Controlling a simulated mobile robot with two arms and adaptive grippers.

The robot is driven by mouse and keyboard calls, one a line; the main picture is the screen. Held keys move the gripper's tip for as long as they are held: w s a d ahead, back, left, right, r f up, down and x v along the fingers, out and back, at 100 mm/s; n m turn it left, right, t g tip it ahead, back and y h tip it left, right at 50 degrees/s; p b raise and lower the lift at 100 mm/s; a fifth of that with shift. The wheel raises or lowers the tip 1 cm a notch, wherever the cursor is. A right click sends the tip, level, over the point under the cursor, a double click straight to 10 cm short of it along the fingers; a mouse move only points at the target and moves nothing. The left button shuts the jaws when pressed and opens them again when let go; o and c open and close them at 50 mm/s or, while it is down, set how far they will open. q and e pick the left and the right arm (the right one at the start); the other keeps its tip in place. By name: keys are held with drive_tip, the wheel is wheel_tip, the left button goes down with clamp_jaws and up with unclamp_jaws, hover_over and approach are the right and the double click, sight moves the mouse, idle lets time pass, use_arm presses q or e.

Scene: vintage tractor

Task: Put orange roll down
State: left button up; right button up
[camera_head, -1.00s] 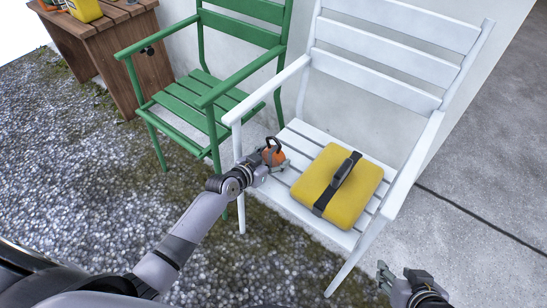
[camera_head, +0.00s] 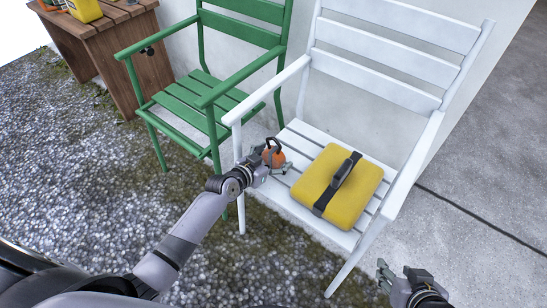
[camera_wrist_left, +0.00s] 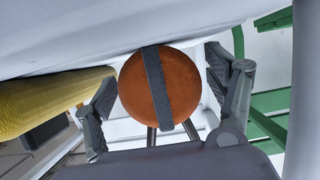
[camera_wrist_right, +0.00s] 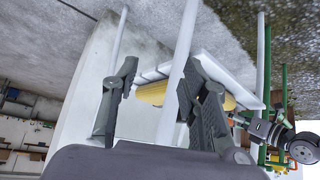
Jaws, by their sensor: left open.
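The orange roll (camera_head: 277,158) with a dark strap is at the left part of the white chair's seat (camera_head: 306,136). In the left wrist view the roll (camera_wrist_left: 160,88) shows its round end, between the two fingers. My left gripper (camera_head: 274,160) is open around it, with a gap visible between the roll and each finger (camera_wrist_left: 160,105). The underside of the roll is hidden, so I cannot tell its exact contact with the seat. My right gripper (camera_head: 396,277) is open and empty in front of the chair, at lower right; its fingers also show apart in the right wrist view (camera_wrist_right: 155,100).
A yellow case (camera_head: 355,200) with a black strap lies on the seat, right of the roll. The white armrests flank the seat. A green chair (camera_head: 190,105) stands to the left, and a wooden table (camera_head: 112,45) stands beyond it. The seat behind the roll is bare.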

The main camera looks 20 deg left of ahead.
sight(270, 159)
use_arm(q)
drive_tip(key=p+v, duration=0.2)
drive_tip(key=v, duration=0.3)
drive_tip(key=shift+r, duration=0.1)
drive_tip(key=s+r+g+y, duration=0.1)
drive_tip(key=s+g, duration=0.2)
drive_tip(key=s, duration=0.6)
drive_tip(key=s+r+n+g+y+p, duration=0.1)
drive_tip(key=s+g+y, duration=0.1)
drive_tip(key=s, duration=0.8)
drive_tip(key=s+a+r+n+g+y, duration=0.1)
drive_tip(key=s+g, duration=0.3)
drive_tip(key=s, duration=0.6)
drive_tip(key=shift+s+r, duration=0.2)
drive_tip(key=shift+r, duration=0.05)
use_arm(e)
drive_tip(key=s+d+g+h, duration=0.1)
drive_tip(key=s+d+g, duration=0.1)
drive_tip(key=s+g, duration=0.2)
drive_tip(key=s, duration=0.3)
drive_tip(key=shift+f, duration=0.3)
use_arm(q)
drive_tip(key=shift+w+f+p, duration=0.1)
drive_tip(key=shift+p, duration=0.25)
use_arm(e)
drive_tip(key=shift+d, duration=0.1)
